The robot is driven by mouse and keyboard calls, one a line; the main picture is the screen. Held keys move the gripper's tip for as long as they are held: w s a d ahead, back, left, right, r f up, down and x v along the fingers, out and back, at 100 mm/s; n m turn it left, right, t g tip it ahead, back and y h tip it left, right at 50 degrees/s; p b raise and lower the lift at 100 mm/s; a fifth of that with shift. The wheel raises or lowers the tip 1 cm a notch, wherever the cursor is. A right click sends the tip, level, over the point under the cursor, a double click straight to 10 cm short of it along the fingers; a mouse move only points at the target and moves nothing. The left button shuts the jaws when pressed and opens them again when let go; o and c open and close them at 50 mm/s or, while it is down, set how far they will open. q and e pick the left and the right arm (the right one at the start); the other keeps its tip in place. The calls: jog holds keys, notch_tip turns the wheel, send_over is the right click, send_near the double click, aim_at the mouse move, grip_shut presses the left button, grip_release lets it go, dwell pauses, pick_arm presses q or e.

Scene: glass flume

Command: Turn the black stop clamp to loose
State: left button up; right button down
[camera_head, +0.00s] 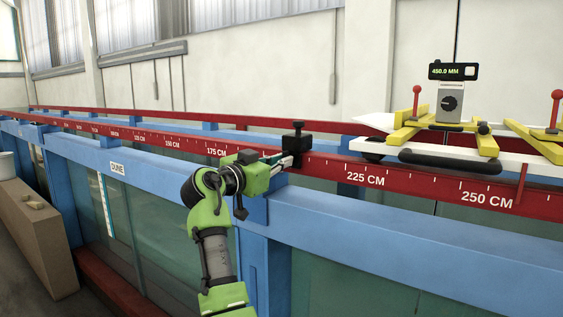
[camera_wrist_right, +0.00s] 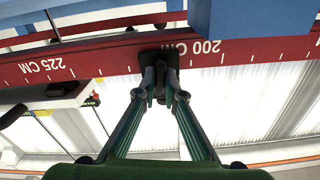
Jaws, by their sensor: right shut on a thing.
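The black stop clamp (camera_head: 297,142) sits on the red rail (camera_head: 335,166) of the flume, left of the 225 CM mark, with a small black piece standing up from its top. My right gripper (camera_head: 287,161) reaches the clamp's near side. In the right wrist view, which is upside down, the clamp (camera_wrist_right: 158,56) is beside the 200 CM mark. There the fingers of the right gripper (camera_wrist_right: 160,88) are closed on a dark narrow part of the clamp, mostly hidden between the fingertips. My left gripper is not in view.
A carriage with yellow supports (camera_head: 482,140) and a gauge reading 450.0 MM (camera_head: 452,72) stands on the rails at the right. The blue flume frame (camera_head: 400,212) runs below the rail. A brown box (camera_head: 38,235) stands at the far left.

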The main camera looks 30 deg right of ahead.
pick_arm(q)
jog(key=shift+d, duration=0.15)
pick_arm(e)
jog(key=shift+n, duration=0.3)
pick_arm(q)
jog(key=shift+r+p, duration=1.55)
pick_arm(e)
jog(key=shift+r+n, duration=0.2)
jog(key=shift+n, duration=6.2)
jog(key=c, duration=2.1)
grip_release()
jog(key=shift+d, duration=0.1)
jog(key=shift+c, duration=0.2)
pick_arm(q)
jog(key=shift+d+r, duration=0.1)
pick_arm(e)
jog(key=shift+d+f, duration=0.15)
